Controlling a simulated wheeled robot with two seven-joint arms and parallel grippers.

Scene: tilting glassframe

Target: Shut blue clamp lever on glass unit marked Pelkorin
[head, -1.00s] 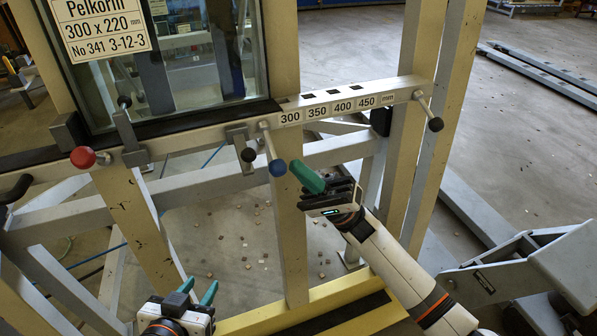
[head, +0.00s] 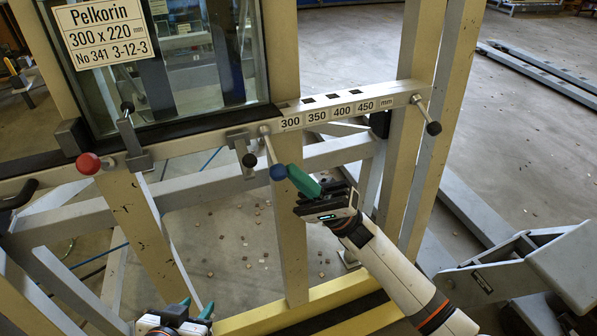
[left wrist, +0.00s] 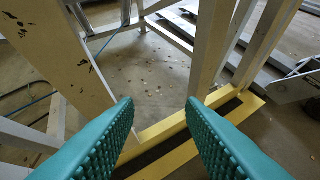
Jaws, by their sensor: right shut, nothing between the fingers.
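The glass unit (head: 185,75) stands in the frame, with a white label (head: 103,34) reading Pelkorin, 300 x 220 mm. The blue clamp lever (head: 277,172) hangs below the scale rail beside the 300 mark, its blue ball at the lower end. My right gripper (head: 303,183) is shut and empty, its green fingertips at the right side of the blue ball; I cannot tell whether they touch. My left gripper (head: 196,308) is low at the bottom edge of the head view. In the left wrist view its green fingers (left wrist: 160,125) are apart with nothing between them.
A red-knobbed lever (head: 88,163) and a black-knobbed lever (head: 249,160) are left of the blue one. Another black-knobbed lever (head: 433,128) is at the rail's right end. A yellow-and-black step (head: 330,300) lies below. Posts flank the working space.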

